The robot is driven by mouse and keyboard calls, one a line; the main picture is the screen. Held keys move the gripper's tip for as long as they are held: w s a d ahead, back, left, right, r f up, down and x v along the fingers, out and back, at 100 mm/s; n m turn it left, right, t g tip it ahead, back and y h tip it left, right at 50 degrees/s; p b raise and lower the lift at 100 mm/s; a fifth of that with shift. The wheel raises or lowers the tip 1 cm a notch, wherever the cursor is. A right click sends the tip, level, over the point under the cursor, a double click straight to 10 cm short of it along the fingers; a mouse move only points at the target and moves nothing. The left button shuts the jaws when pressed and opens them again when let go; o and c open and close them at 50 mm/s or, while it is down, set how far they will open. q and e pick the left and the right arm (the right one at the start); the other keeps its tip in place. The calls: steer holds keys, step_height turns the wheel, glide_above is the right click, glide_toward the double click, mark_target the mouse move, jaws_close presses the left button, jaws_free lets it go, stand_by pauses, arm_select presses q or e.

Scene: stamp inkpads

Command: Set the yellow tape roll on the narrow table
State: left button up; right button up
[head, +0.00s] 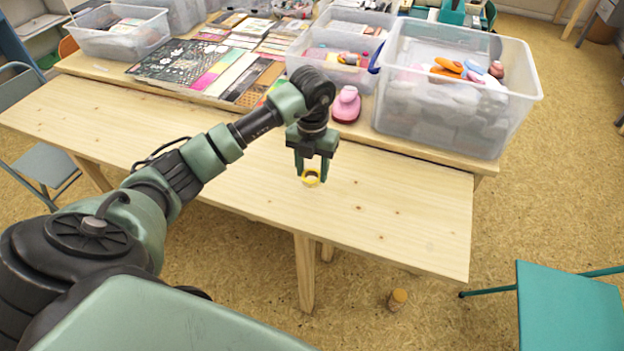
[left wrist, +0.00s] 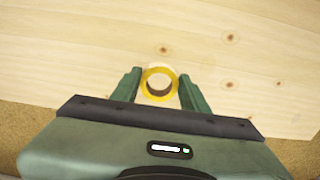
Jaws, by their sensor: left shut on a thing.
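The yellow tape roll (head: 311,177) is a small ring held between the fingertips of my left gripper (head: 314,172), above or at the bare wood of the narrow table (head: 400,215). In the left wrist view the tape roll (left wrist: 160,83) sits between the two green fingers of the left gripper (left wrist: 159,90), its hole facing the camera, with the table's wood (left wrist: 240,55) behind it. I cannot tell whether the roll touches the tabletop. My right gripper is not in view.
A pink stamp-like object (head: 346,105) and a large clear bin (head: 450,100) stand on the table behind. Sheets and stencils (head: 215,65) lie at the back left. The narrow table's right part is clear. A teal chair (head: 568,305) and a small cylinder (head: 397,299) are on the floor side.

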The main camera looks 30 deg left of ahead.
mark_target(312, 190)
arm_select(q)
step_height(312, 190, down, 4)
steer(key=shift+f, duration=0.1)
steer(key=shift+f, duration=0.15)
steer(key=o, duration=1.3)
step_height(312, 190, up, 12)
steer(key=p, duration=0.9)
steer(key=shift+r, duration=0.2)
